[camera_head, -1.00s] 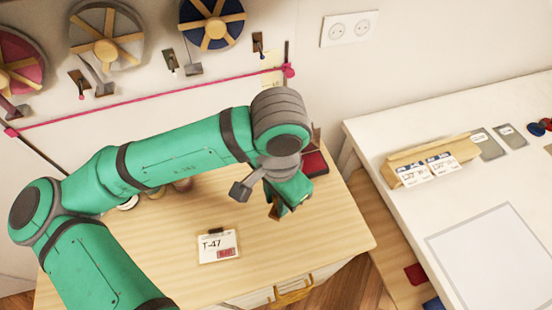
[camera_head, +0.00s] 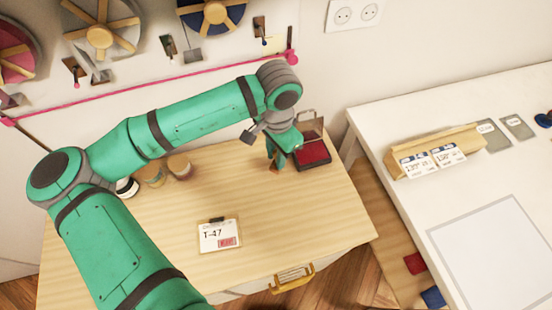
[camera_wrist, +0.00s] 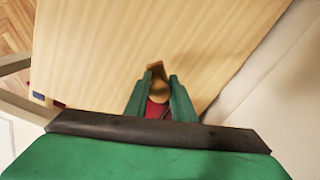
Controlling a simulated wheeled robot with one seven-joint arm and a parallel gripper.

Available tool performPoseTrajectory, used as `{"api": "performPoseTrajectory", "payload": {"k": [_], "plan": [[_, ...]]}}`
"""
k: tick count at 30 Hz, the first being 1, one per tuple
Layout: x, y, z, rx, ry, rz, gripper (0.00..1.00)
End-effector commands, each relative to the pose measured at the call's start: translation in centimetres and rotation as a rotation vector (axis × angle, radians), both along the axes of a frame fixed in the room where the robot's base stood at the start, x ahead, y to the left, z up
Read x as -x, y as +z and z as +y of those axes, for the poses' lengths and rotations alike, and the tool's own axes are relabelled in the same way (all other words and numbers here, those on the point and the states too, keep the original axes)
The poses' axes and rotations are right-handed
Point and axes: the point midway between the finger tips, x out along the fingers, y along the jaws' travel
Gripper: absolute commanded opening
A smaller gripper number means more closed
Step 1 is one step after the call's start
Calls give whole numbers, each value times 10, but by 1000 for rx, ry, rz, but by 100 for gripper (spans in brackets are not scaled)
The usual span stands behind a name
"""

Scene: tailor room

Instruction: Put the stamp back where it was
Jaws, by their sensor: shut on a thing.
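My gripper (camera_head: 276,160) is shut on the stamp (camera_wrist: 159,91), whose round wooden part shows between the fingertips in the wrist view. In the head view, only a small brown bit of the stamp shows under the fingers, low over the wooden table. I cannot tell whether it touches the tabletop. The red ink pad (camera_head: 313,153) lies open just right of the gripper, with its dark lid raised behind it. A red patch also shows between the fingers in the wrist view. The card marked T-47 (camera_head: 214,232) lies nearer the front, with a red mark on it.
Several small jars (camera_head: 153,175) stand at the back left of the wooden table (camera_head: 300,215). The table's middle and right front are clear. A white table (camera_head: 400,125) with a wooden card holder (camera_head: 435,152) stands to the right.

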Motion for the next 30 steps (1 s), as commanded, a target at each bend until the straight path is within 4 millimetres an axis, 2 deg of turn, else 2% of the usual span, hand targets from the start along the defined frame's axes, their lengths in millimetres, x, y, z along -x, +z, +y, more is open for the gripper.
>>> {"api": "performPoseTrajectory", "payload": {"k": [8,15,27,28,30], "plan": [[-12,-15,1,0,3,1,0],[-13,-44,2,-1,3,1,0],[-13,-49,1,1,4,1,0],[-13,-49,2,0,5,0,30],[-13,-49,2,0,5,0,41]]}}
